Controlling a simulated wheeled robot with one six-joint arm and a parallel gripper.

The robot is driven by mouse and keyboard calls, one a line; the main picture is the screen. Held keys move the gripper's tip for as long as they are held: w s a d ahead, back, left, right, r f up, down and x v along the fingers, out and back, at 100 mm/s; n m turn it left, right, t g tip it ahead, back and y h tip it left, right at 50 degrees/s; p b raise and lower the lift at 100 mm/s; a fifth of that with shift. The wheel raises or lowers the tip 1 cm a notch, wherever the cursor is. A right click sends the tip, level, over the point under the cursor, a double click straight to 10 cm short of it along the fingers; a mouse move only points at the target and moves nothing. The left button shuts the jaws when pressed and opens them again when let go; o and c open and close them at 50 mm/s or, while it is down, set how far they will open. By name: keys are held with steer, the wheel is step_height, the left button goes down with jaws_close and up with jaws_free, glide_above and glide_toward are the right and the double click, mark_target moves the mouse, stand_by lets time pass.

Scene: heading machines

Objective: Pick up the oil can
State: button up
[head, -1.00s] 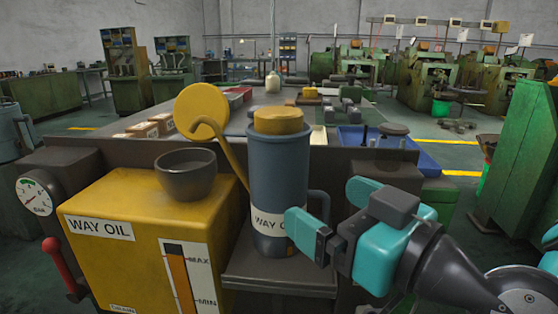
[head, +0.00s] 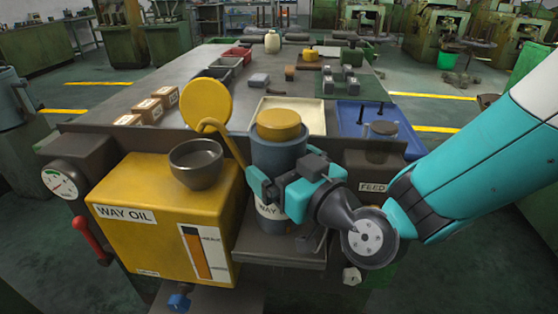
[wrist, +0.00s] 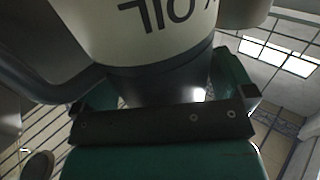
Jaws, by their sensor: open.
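The oil can (head: 272,160) is a blue-grey cylinder with a yellow cap (head: 280,124) and a WAY OIL label. It stands upright on a dark shelf (head: 280,255) beside the yellow way oil tank (head: 150,235). My gripper (head: 278,182) is open at the can's middle, with a teal finger showing at the can's left side. The gripper hides part of the label and the can's right side. In the wrist view the can (wrist: 150,50) fills the space between the fingers, its label upside down. Whether the fingers touch it I cannot tell.
A grey bowl (head: 196,168) sits on the tank. A curved yellow spout and a yellow disc (head: 207,104) stand close left of the can. Behind are a cream tray (head: 287,104) and a blue tray (head: 350,117). A red-handled lever (head: 88,236) is at left.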

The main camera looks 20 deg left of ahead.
steer(key=shift+w+a, duration=0.15)
steer(key=shift+a, duration=0.1)
steer(key=shift+c, duration=0.2)
steer(key=c, duration=1)
steer(key=shift+r, duration=0.15)
steer(key=shift+c, duration=0.2)
